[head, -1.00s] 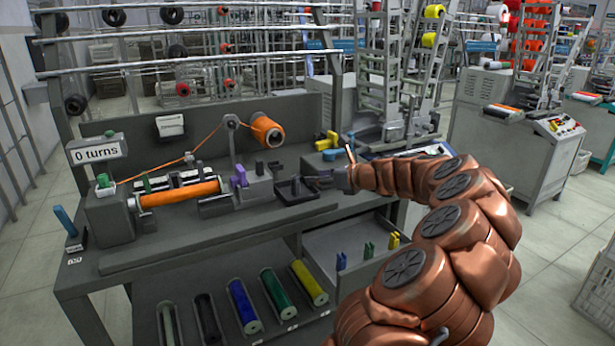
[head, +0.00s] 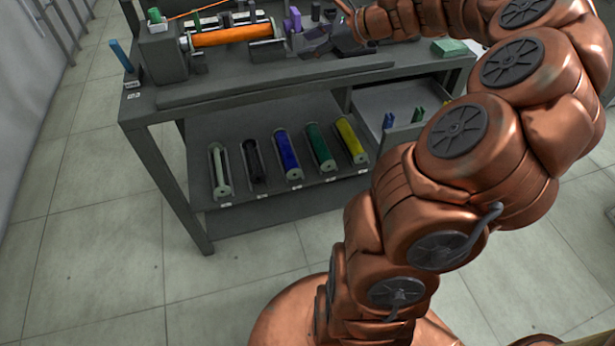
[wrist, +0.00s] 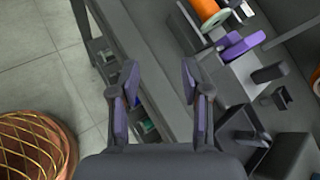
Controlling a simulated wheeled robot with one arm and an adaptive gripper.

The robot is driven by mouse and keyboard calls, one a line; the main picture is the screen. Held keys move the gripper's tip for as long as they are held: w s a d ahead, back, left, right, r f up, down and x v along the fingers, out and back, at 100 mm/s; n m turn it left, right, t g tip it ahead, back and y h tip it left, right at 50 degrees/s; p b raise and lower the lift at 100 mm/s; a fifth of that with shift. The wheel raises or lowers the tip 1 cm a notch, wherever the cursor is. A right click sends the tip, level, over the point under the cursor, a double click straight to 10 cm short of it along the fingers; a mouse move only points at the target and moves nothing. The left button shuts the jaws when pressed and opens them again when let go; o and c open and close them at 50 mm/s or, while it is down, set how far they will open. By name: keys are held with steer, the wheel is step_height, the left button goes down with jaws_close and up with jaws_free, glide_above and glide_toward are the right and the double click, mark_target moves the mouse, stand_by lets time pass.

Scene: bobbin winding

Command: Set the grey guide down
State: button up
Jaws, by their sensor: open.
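My gripper (wrist: 158,85) is open and empty in the wrist view, its two fingers spread above the bench's front edge. In the head view my gripper (head: 338,42) is small and dark at the bench, its fingers hard to tell from the dark parts behind. A dark grey upright piece (wrist: 280,97), which looks like the grey guide, stands to the right of my gripper and apart from it, beside a dark tray (wrist: 240,118). I cannot be sure it is the guide. A purple guide (wrist: 240,45) sits on the winder; it also shows in the head view (head: 292,18).
The winder's orange bobbin (head: 232,35) lies at the left of the bench. An open drawer (head: 365,100) below holds blue and green guides. Several coloured rolls, including a yellow one (head: 350,138), lie on the lower shelf (head: 265,205). The floor (head: 90,250) in front is clear.

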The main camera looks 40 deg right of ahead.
steer(key=s+a+f+n+g, duration=0.2)
steer(key=s+a+n+g, duration=0.15)
steer(key=a, duration=0.45)
steer(key=s+a+f+n+g, duration=0.25)
steer(key=a+n, duration=0.25)
steer(key=a, duration=0.3)
steer(key=s+a+f+n+g, duration=0.1)
steer(key=s+a+n+g, duration=0.1)
steer(key=s+a+n, duration=0.45)
steer(key=s+a+f+n+g+h, duration=0.1)
steer(key=s+f+n+g+h, duration=0.1)
steer(key=s+n, duration=0.3)
steer(key=s+a+f+n+g+h, duration=0.1)
steer(key=s+f+n+g+h, duration=0.2)
steer(key=s, duration=1.1)
steer(key=f+n, duration=0.1)
steer(key=n, duration=0.1)
steer(key=shift+s+f+n, duration=0.2)
steer(key=shift+f+n, duration=0.2)
step_height(320, 180, up, 23)
steer(key=s+p, duration=0.1)
steer(key=p, duration=2)
steer(key=shift+f+t, duration=0.2)
steer(key=shift+t, duration=0.1)
steer(key=shift+a, duration=0.1)
steer(key=shift+c, duration=0.5)
